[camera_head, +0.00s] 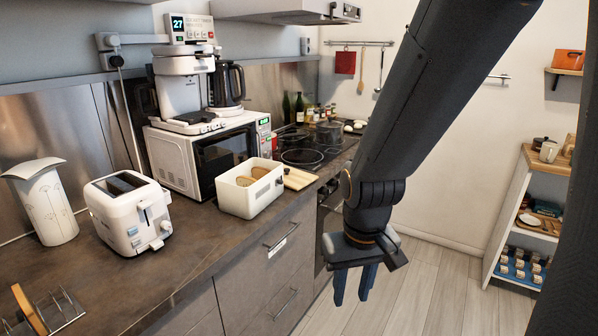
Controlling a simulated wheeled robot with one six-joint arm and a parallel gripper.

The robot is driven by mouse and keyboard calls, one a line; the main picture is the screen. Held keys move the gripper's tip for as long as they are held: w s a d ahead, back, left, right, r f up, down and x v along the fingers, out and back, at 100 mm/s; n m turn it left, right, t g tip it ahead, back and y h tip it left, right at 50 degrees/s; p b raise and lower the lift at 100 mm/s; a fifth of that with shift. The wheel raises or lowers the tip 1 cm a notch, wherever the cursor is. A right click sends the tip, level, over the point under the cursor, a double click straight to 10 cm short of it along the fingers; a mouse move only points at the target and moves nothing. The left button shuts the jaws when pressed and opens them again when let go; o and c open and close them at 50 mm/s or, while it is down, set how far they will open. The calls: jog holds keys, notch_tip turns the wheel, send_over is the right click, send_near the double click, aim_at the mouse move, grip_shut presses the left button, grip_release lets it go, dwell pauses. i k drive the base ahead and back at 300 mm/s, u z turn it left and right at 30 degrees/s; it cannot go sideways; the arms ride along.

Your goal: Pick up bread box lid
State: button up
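The white bread box (236,201) stands open on the dark counter, with brown bread slices inside. A flat, light wooden piece (298,179), which looks like the bread box lid, lies on the counter just right of the box. Its left part is hidden behind the box. My gripper (354,286) hangs in front of the counter, to the right of the drawers and over the floor. Its two fingers point down, are apart, and hold nothing. It is away from both the lid and the box.
A toast rack (50,312) is at the front left. The stove holds a pot (329,133). Shelves (508,215) stand at right; the floor between is clear.

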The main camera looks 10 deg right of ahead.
aim_at(294, 179)
jog(key=u, duration=0.05)
jog(key=i, duration=0.1)
jog(key=u, duration=0.15)
jog(key=k, duration=0.35)
jog(key=z, duration=1)
jog(key=i, duration=1.85)
jog(key=u, duration=0.8)
jog(key=i, duration=0.5)
jog(key=u, duration=0.4)
